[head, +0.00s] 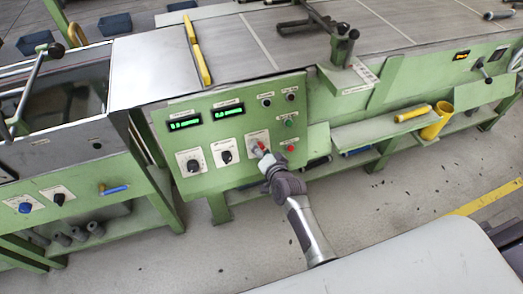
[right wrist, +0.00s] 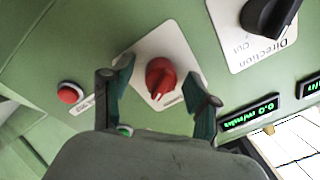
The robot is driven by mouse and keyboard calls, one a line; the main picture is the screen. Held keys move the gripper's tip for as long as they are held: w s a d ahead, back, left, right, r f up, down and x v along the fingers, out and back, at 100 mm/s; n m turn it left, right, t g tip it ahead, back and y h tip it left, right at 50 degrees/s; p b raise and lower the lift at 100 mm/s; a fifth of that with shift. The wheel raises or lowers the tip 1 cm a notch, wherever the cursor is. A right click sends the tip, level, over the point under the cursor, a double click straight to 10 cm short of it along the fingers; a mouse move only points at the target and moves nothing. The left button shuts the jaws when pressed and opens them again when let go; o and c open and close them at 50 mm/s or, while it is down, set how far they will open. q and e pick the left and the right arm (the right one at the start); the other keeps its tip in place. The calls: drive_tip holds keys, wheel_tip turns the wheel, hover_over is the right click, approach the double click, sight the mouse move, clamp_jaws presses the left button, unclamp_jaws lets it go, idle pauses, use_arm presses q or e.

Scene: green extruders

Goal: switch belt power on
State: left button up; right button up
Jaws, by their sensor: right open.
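A red rotary knob (right wrist: 160,77) sits on a white plate (right wrist: 178,50) on the green control panel (head: 240,165). My right gripper (right wrist: 158,90) is open, with one finger on each side of the red knob in the right wrist view. The fingers look apart from the knob. In the head view the right gripper (head: 262,153) reaches the panel at the red knob and partly hides it. My left gripper is not in view.
A black direction knob (right wrist: 268,14) and a red button (right wrist: 70,92) flank the red knob. Two black knobs (head: 226,151) and green displays (head: 228,111) are on the panel. A yellow bar (head: 202,63) lies above it.

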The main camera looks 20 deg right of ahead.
drive_tip(key=v, duration=1.2)
drive_tip(key=shift+f, duration=0.1)
